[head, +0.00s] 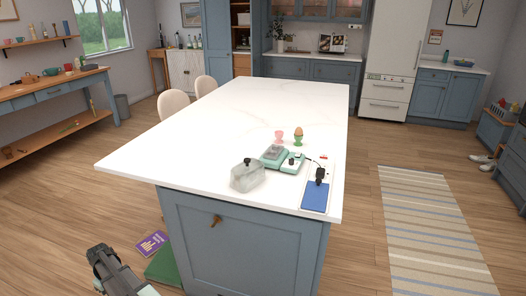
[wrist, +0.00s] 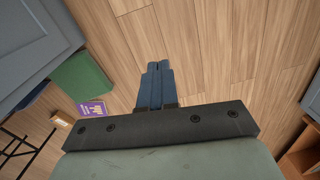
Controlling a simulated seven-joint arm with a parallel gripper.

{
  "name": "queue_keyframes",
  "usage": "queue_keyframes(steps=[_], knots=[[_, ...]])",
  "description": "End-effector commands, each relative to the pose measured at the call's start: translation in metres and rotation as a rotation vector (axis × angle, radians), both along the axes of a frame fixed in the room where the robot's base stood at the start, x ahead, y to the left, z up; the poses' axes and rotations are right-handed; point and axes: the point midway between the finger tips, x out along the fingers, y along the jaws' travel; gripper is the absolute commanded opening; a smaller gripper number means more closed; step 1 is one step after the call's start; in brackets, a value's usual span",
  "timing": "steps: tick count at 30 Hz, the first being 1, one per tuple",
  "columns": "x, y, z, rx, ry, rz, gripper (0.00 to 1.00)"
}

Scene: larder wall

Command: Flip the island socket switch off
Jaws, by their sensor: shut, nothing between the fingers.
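The island (head: 250,110) has a white top and blue-grey sides. Near its front right corner lies a pale socket strip (head: 331,172) with a small red part (head: 323,157) at its far end, perhaps the switch; its position is too small to read. A black plug (head: 320,175) stands upright on the strip, with a dark cord running left towards a mint-green appliance (head: 292,162). My gripper (wrist: 159,67) is shut and empty in the wrist view, its blue fingers together above the wooden floor. My arm shows low at the left in the head view, beside the island and away from the socket.
A clear lidded dish (head: 247,175), a pink egg cup (head: 279,136) and a green egg cup (head: 298,140) stand near the appliance. A blue pad (head: 315,196) lies before the plug. A purple book (head: 152,243) and green box (head: 164,266) are on the floor by the island.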

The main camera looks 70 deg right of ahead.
Motion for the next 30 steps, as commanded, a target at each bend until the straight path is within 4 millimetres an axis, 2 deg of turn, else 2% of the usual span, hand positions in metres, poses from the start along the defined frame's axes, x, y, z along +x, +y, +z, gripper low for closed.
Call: queue_keyframes(steps=[1,6,15,24,30], knots=[[0.013,-0.017,0.013,-0.006,-0.020,-0.005,0.00],[0.040,-0.062,0.055,-0.027,-0.079,-0.016,0.00],[0.075,-0.146,0.141,-0.075,-0.178,-0.033,0.00],[0.092,-0.231,0.238,-0.135,-0.269,-0.050,0.00],[0.088,-0.291,0.306,-0.181,-0.323,-0.073,0.00]])
